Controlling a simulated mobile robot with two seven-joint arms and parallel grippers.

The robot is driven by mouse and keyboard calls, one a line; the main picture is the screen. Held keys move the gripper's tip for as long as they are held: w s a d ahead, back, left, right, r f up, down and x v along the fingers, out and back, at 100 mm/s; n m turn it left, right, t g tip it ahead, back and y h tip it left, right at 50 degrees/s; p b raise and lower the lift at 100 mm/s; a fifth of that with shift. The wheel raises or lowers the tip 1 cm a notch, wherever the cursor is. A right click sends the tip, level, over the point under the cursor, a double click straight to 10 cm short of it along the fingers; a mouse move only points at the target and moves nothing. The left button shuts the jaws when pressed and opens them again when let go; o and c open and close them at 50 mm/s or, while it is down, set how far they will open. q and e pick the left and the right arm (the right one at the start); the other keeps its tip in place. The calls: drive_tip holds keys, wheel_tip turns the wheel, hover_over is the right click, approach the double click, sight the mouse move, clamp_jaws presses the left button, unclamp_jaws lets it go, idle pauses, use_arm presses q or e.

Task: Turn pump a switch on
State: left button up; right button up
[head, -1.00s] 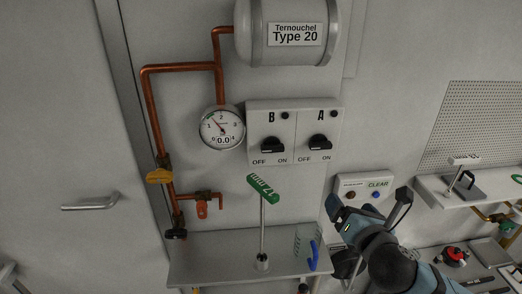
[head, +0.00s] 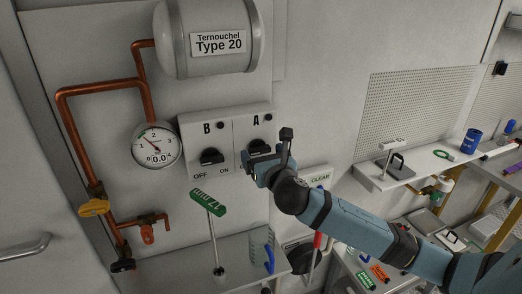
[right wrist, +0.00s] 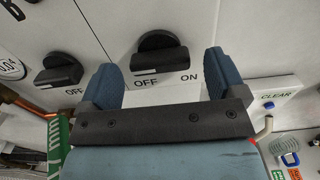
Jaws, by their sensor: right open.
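The pump A switch (right wrist: 160,55) is a black rotary knob on a white panel, with OFF at its left and ON at its right. Its handle appears turned toward OFF. In the head view the knob (head: 259,145) shows just above my right gripper (head: 266,155), which partly hides its labels. In the right wrist view the open, empty right gripper (right wrist: 161,72) has its blue fingers to either side of the knob, apart from it. The pump B switch (head: 211,156) sits to the left, its handle toward OFF. My left gripper is not in view.
A gauge (head: 155,146) reading 0.0 and copper pipes (head: 68,135) are left of the panel. A green-tagged stand (head: 208,202) rises from the shelf (head: 190,270) below. A CLEAR button box (head: 320,178) is right of the gripper.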

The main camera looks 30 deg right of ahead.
drive_tip(key=shift+x, duration=0.75)
drive_tip(key=c, duration=0.9)
